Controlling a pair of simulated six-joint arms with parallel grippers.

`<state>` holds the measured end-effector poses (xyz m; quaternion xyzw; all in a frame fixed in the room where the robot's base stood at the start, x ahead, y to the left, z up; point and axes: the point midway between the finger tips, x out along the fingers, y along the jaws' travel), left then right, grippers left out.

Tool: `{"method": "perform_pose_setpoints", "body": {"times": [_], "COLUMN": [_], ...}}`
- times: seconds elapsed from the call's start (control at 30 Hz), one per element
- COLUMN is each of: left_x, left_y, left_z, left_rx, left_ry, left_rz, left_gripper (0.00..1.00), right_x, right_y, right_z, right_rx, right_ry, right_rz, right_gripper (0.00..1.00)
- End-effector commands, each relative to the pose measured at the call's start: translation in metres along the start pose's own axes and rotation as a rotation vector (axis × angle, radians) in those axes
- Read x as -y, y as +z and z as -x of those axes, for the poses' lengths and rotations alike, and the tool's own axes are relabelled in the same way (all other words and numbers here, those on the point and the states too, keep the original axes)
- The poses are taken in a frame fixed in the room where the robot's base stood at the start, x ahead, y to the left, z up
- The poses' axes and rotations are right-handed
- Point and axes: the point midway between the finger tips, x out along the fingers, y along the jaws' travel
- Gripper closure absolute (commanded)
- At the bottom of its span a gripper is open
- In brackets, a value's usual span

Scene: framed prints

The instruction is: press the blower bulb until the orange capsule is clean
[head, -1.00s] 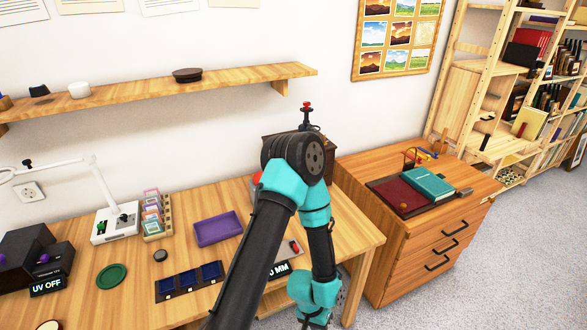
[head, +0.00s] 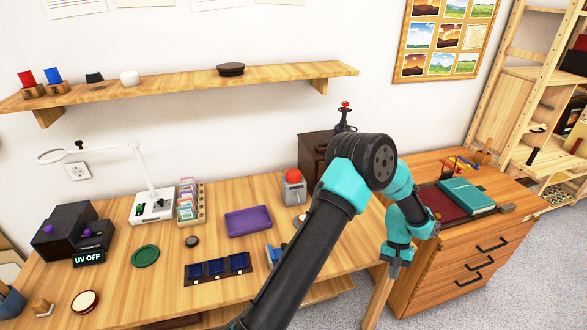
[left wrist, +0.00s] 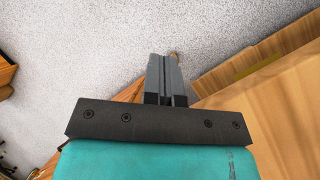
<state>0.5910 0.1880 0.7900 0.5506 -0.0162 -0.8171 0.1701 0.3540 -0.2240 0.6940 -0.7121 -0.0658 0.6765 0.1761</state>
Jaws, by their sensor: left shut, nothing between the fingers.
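My left gripper (head: 393,268) hangs below the wrist, in front of the wooden drawer cabinet's left side. In the left wrist view its fingers (left wrist: 166,80) are shut together with nothing between them, with grey floor beyond. A small orange ball (head: 438,216) shows beside my wrist, at the maroon mat; I cannot tell if it is the orange capsule. A red dome on a grey body (head: 293,183) stands at the back of the table, apart from the gripper. I cannot tell whether it is the blower bulb. My right gripper is out of view.
A teal book (head: 467,196) lies on the drawer cabinet (head: 470,255). My arm hides the table's right part.

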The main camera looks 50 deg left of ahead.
Motion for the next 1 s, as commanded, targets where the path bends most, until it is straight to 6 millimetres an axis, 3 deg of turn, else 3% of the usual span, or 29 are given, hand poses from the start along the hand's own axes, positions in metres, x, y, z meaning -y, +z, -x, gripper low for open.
{"method": "perform_pose_setpoints", "body": {"times": [0.03,0.2,0.43,0.57,0.7,0.8,0.9,1.0], "left_x": [0.014,0.077,0.189,0.256,0.326,0.366,0.392,0.406], "left_y": [-0.015,-0.053,-0.068,-0.058,-0.033,-0.012,0.006,0.016], "left_z": [0.025,0.110,0.226,0.287,0.347,0.381,0.403,0.414], "left_rx": [-0.028,-0.117,-0.248,-0.320,-0.394,-0.435,-0.462,-0.475], "left_ry": [0.006,0.011,0.008,0.001,-0.009,-0.016,-0.021,-0.026], "left_rz": [0.036,0.178,0.399,0.531,0.678,0.766,0.829,0.863], "left_gripper": [1.00,1.00,1.00,1.00,1.00,1.00,1.00,1.00], "right_x": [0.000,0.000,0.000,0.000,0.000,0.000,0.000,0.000], "right_y": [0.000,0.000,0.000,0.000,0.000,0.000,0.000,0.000], "right_z": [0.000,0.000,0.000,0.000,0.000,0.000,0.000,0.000], "right_rx": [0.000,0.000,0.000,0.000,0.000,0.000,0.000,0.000], "right_ry": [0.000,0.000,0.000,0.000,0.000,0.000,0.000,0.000], "right_rz": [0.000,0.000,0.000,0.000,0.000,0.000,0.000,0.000], "right_gripper": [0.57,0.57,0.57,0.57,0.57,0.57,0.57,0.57]}}
